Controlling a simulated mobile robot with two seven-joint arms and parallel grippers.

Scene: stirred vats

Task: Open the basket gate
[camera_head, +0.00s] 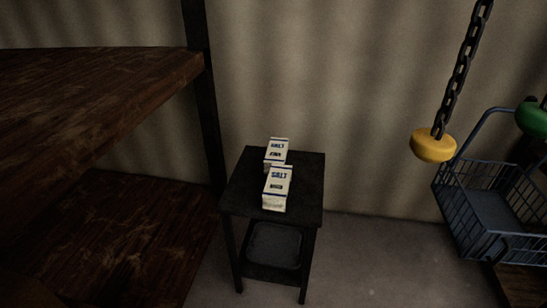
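A blue-grey wire basket (485,212) is at the right edge of the head view, and its right part is cut off. It has mesh sides, a flat floor that looks empty, and a curved blue bar rising above it. I cannot tell which side of the basket is the gate, or whether it is open or shut. Neither of my grippers is in view.
A yellow disc (433,146) hangs on a dark chain (462,65) left of the basket. A green rounded object (533,119) is above the basket. Two salt cartons stand on a small dark table (240,195). Wooden shelves (90,90) fill the left. Floor between table and basket is clear.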

